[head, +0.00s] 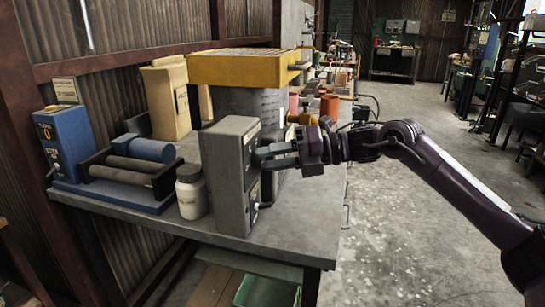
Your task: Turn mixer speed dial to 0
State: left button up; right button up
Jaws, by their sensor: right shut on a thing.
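A grey upright control box (225,180) stands near the front edge of the workbench, with labelled panels on its right-hand face. My right gripper (264,157) comes in from the right and reaches the upper part of that face. Its fingers are shut on the speed dial there, which they hide almost wholly. I cannot read the dial's setting. A yellow-topped machine (245,68) with a grey body stands right behind the box. My left gripper is not in view.
A white jar (191,192) stands close left of the box. A blue roller machine (66,145) is farther left, and a tan sack (166,100) is behind. The grey bench (300,215) has some bare top at right. Open concrete floor (400,240) lies right of it.

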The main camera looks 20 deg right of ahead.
jog(key=shift+n+h, duration=0.3)
jog(key=shift+n, duration=0.1)
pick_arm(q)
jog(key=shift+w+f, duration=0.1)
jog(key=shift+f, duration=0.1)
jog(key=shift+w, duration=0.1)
pick_arm(e)
jog(key=shift+n, duration=0.3)
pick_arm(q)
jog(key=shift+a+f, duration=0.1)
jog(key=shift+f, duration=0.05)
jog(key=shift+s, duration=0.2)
pick_arm(e)
jog(key=o, duration=1)
jog(key=shift+c, duration=0.2)
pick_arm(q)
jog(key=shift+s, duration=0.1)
